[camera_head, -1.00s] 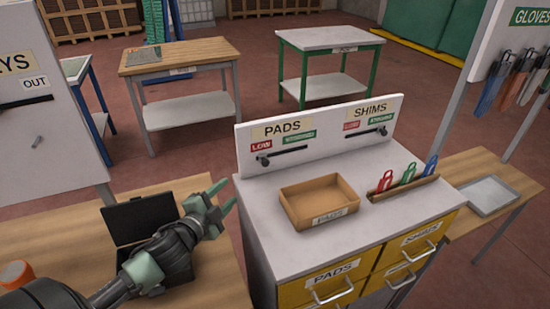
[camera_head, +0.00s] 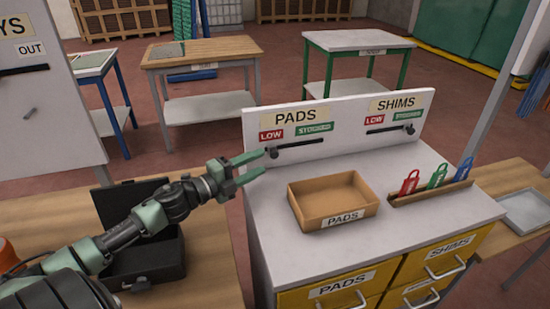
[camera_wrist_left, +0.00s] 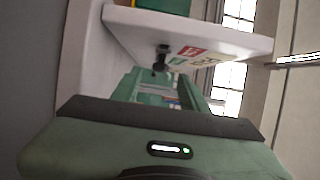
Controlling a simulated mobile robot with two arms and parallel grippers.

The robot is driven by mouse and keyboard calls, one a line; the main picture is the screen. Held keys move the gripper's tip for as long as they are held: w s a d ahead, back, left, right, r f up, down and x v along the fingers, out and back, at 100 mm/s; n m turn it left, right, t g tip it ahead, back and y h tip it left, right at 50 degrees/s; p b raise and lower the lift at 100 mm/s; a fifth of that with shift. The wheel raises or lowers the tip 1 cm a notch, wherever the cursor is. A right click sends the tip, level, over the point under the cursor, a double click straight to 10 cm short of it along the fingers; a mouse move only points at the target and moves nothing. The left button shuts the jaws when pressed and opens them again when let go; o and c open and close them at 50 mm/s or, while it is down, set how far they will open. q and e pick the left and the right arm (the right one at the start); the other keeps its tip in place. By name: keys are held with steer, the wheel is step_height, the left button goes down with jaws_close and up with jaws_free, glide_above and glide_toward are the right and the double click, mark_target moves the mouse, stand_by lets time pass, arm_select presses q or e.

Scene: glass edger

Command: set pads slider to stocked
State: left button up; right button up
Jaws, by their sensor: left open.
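The PADS slider is a dark knob (camera_head: 272,153) on a slot in the upright white panel (camera_head: 345,125). The knob sits at the slot's left end, below the red LOW label (camera_head: 271,135). The green STOCKED label (camera_head: 314,128) is above the slot's right part. My left gripper (camera_head: 262,163) is open, its fingertips just left of the knob in the head view. In the left wrist view the knob (camera_wrist_left: 160,58) appears ahead, between the directions of the two fingers (camera_wrist_left: 160,85), with nothing between them. I cannot tell whether a fingertip touches it. My right gripper is not in view.
The SHIMS slider (camera_head: 410,128) is to the right on the same panel. A PADS tray (camera_head: 334,221) and a rack of coloured tags (camera_head: 432,193) stand on the cabinet top. An open black case (camera_head: 150,262) lies on the wooden table below my left arm.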

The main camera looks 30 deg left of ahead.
mark_target(275, 155)
arm_select(q)
steer(key=p+x, duration=0.1)
steer(key=x, duration=0.4)
steer(key=shift+w+r, duration=0.15)
steer(key=shift+w, duration=0.1)
steer(key=shift+w+d+p, duration=0.3)
steer(key=shift+w+p, duration=0.05)
steer(key=shift+w, duration=0.2)
steer(key=shift+c, duration=0.3)
jaws_close()
stand_by(0.6)
